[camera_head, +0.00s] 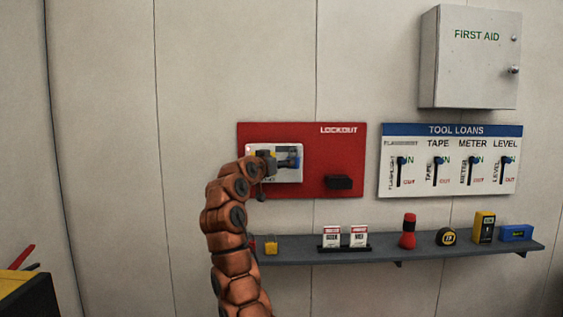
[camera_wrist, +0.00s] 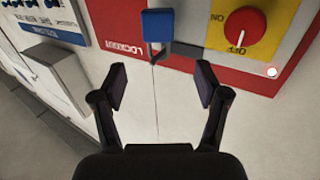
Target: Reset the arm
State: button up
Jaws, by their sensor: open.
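My gripper (camera_head: 268,165) is raised in front of the red lockout board (camera_head: 305,131) in the head view. In the wrist view, where the lettering is upside down, my gripper (camera_wrist: 162,84) is open with nothing between its fingers. A blue padlock (camera_wrist: 158,24) with a grey shackle shows beyond the fingertips, apart from them. Beside it is a red rotary knob (camera_wrist: 244,26) on a yellow plate marked ON and OFF. In the head view my gripper partly covers the light panel (camera_head: 290,178) that is mounted on the board.
A black box (camera_head: 339,183) is on the board. Below, a grey shelf (camera_head: 430,251) holds a yellow padlock (camera_head: 271,246), tags (camera_head: 332,237), a red flashlight (camera_head: 408,232), a tape measure (camera_head: 446,237), a meter (camera_head: 484,227) and a blue level (camera_head: 516,233). A first aid cabinet (camera_head: 470,70) hangs above the tool loans board (camera_head: 450,188).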

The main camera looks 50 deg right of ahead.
jog(key=shift+s+a, duration=0.2)
jog(key=shift+a, duration=1)
jog(key=w+a+n+t+y+p, duration=0.1)
jog(key=w+a+n+t+y, duration=0.15)
jog(key=w+a+n, duration=1)
jog(key=s+a+f+n+g+y, duration=0.1)
jog(key=s+a+f+y, duration=0.4)
jog(key=s+a+f, duration=0.6)
jog(key=s+a+f+n+g+y+p, duration=0.1)
jog(key=s+a+f+g+y, duration=0.2)
jog(key=s+a+f, duration=0.8)
jog(key=s+a+f+n+g+y+p, duration=0.1)
jog(key=s+a+f+y, duration=0.6)
jog(key=s+a, duration=1.5)
notch_tip(320, 180, down, 4)
jog(key=s+n+g, duration=0.1)
jog(key=s+g, duration=0.1)
jog(key=shift+s+a, duration=0.3)
jog(key=shift+d, duration=0.1)
